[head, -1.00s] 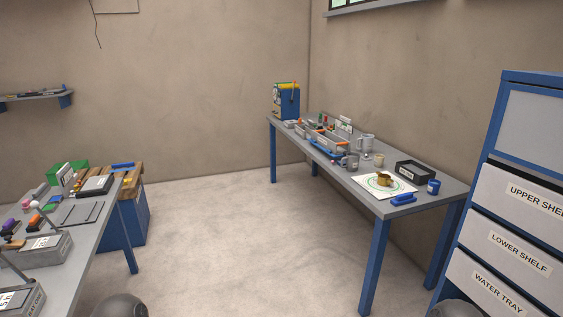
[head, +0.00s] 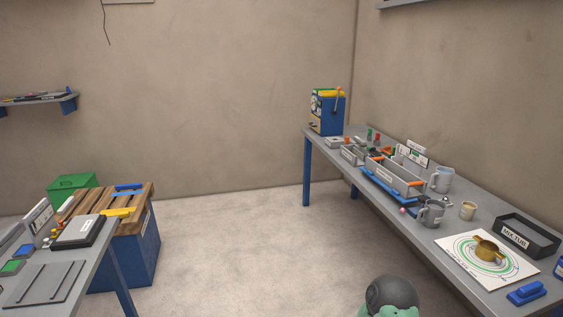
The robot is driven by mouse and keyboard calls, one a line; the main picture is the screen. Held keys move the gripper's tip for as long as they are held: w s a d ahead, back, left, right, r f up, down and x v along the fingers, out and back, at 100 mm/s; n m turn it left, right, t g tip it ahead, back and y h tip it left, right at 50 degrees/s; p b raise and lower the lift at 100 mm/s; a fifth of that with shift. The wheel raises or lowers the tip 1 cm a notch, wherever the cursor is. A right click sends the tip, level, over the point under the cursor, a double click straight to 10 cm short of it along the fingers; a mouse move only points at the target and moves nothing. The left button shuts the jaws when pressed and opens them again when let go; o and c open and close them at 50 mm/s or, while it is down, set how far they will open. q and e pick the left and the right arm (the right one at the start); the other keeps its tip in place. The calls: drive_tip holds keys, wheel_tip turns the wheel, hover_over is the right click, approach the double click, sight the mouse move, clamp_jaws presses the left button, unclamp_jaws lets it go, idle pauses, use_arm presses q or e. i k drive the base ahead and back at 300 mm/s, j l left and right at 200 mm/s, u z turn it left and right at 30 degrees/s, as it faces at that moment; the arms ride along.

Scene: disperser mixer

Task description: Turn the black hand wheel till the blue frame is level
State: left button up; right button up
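I see no black hand wheel that I can make out in this view. No blue frame that a wheel would tilt can be told for certain either. A blue box-shaped machine (head: 327,112) with a yellow top and an orange-tipped lever stands at the far end of the right bench. Neither of my grippers is in view. A dark rounded part with green below it at the bottom edge looks like part of my own arm.
The right grey bench (head: 455,285) holds a long grey tray (head: 395,176), mugs, a black bin (head: 527,236) and a round-target sheet (head: 462,262). A left bench (head: 83,262) and wooden-topped blue crate (head: 130,255) stand opposite. Open floor (head: 235,250) lies between.

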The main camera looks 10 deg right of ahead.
sight(422, 198)
drive_tip(key=i+z, duration=0.25)
drive_tip(key=i, duration=0.2)
drive_tip(key=i+j+z, duration=0.2)
drive_tip(key=i, duration=0.25)
drive_tip(key=i+z, duration=0.25)
drive_tip(key=i, duration=0.2)
drive_tip(key=i+j+z, duration=0.2)
drive_tip(key=i+j, duration=0.1)
drive_tip(key=i, duration=0.1)
